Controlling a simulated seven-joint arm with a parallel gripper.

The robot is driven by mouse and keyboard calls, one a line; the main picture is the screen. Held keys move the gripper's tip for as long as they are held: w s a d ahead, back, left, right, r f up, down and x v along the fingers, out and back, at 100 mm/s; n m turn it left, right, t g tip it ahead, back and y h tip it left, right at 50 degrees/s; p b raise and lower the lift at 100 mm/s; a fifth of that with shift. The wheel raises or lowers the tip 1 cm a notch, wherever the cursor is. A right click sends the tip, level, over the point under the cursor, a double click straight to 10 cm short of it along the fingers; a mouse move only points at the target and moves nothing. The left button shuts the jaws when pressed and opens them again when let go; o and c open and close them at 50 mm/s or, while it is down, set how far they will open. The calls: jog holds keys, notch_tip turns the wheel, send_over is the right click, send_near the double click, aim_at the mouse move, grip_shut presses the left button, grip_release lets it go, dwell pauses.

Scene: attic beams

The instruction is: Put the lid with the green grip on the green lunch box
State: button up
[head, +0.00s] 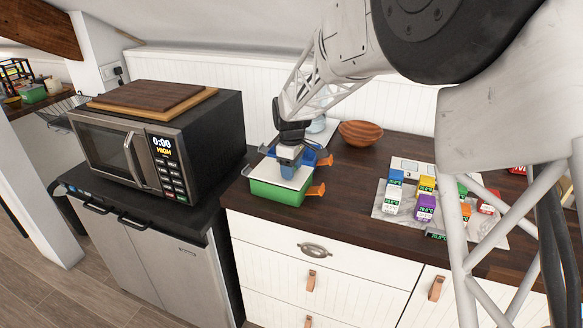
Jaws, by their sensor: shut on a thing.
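The green lunch box (275,194) stands on the dark countertop, with orange clips at its sides. A pale flat lid (266,169) is over the top of it, roughly level. I cannot tell whether the lid rests fully on the rim. My gripper (288,172) points down over the lid and is shut on it near its middle. A blue part shows at the fingertips; no green grip can be made out, as the fingers cover that spot. A blue lunch box (307,155) stands right behind the green one, partly hidden by my gripper.
A black microwave (155,140) with wooden boards on top stands to the left. A wooden bowl (360,133) is behind, to the right. A pale board (400,211) with several coloured timer-like blocks lies to the right. The counter between box and board is clear.

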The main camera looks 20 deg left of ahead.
jog(key=shift+f, duration=0.3)
dwell(0.5)
jog(key=o, duration=1)
jog(key=shift+r, duration=0.1)
jog(key=shift+r, duration=3.8)
